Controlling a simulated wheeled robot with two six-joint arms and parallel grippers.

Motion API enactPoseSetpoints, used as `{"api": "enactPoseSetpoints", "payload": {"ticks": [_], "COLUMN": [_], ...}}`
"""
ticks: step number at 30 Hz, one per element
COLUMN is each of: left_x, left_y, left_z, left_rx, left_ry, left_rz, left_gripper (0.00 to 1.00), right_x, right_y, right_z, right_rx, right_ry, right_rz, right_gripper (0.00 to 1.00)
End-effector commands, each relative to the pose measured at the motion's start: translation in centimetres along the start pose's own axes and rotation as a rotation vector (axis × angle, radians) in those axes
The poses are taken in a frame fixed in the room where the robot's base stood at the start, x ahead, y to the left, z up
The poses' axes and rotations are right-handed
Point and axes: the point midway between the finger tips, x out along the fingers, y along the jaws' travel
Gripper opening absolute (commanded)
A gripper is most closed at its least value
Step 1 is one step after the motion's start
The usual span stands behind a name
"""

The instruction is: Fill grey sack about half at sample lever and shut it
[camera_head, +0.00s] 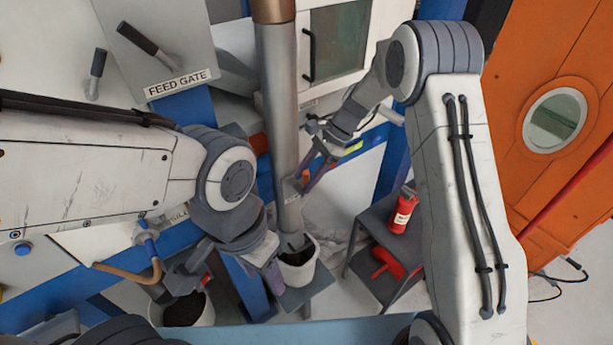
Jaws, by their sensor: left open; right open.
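My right gripper (316,168) is open beside the pipe, close to that piece. My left gripper (270,272) is open, lower down, just left of the white bucket (309,272) under the pipe's end. This bucket holds dark material. I cannot make out a grey sack.
Another white bucket (205,318) with dark material stands at lower left. A grey stand (375,225) carries a red canister (403,211) and a red object (388,263). The feed gate panel (165,45) is at upper left. An orange door (560,60) is at right.

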Motion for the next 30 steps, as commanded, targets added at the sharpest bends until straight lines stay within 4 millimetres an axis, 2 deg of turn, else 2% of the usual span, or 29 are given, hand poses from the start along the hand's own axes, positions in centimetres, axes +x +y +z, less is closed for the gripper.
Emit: {"api": "enactPoseSetpoints", "payload": {"ticks": [5,12,16,21,30], "left_x": [1.1,2.5,2.8,3.0,2.9], "left_y": [-0.1,-0.2,-0.2,-0.2,-0.2], "left_z": [0.1,0.1,0.1,0.2,0.2], "left_rx": [-0.001,-0.004,-0.005,-0.005,-0.005], "left_ry": [0.000,0.000,0.000,0.000,0.000], "left_rz": [0.000,0.000,0.000,0.000,0.000], "left_gripper": [0.52,0.52,0.52,0.52,0.52], "right_x": [-2.2,-7.1,-9.0,-10.2,-10.4], "right_y": [-0.1,-0.2,-0.1,-0.1,-0.1], "right_z": [-0.2,-0.2,-0.2,-0.1,0.0], "right_rx": [-0.002,-0.003,-0.001,0.000,0.000], "right_ry": [0.002,0.002,0.002,0.001,0.001], "right_rz": [-0.007,-0.007,-0.005,-0.003,-0.002], "right_gripper": [0.52,0.52,0.52,0.52,0.52]}}
